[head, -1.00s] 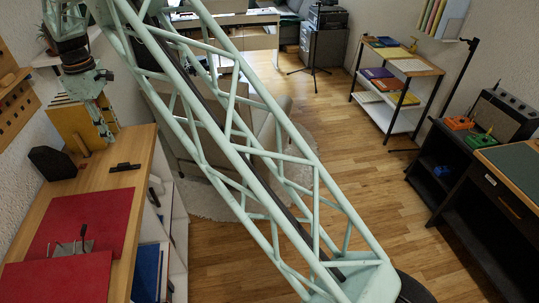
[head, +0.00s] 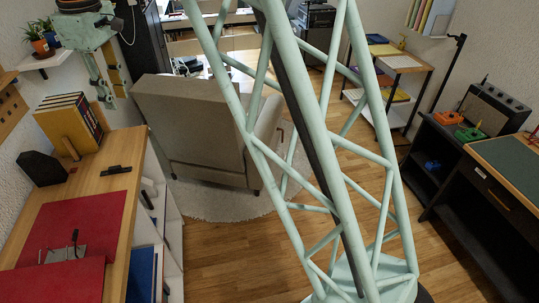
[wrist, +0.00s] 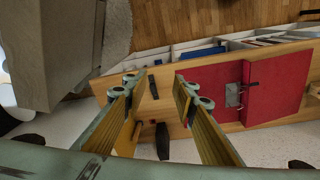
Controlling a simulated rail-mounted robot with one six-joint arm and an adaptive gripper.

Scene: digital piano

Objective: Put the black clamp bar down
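The black clamp bar (head: 116,169) lies flat on the wooden desk top (head: 103,182), between the red binder and the books. It also shows in the wrist view (wrist: 153,87), between my fingers in the picture but well beyond them. My gripper (head: 110,92) hangs in the air above the far end of the desk, apart from the bar. In the wrist view my gripper (wrist: 152,90) has its two fingers wide apart with nothing between them. The red binder (head: 80,215) lies open on the desk, with a metal lever mechanism (head: 72,247) on it.
A black wedge-shaped block (head: 42,168) and yellow books in a wooden holder (head: 62,125) stand at the desk's far left. A beige armchair (head: 205,130) stands right of the desk. The desk's right edge is near the bar.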

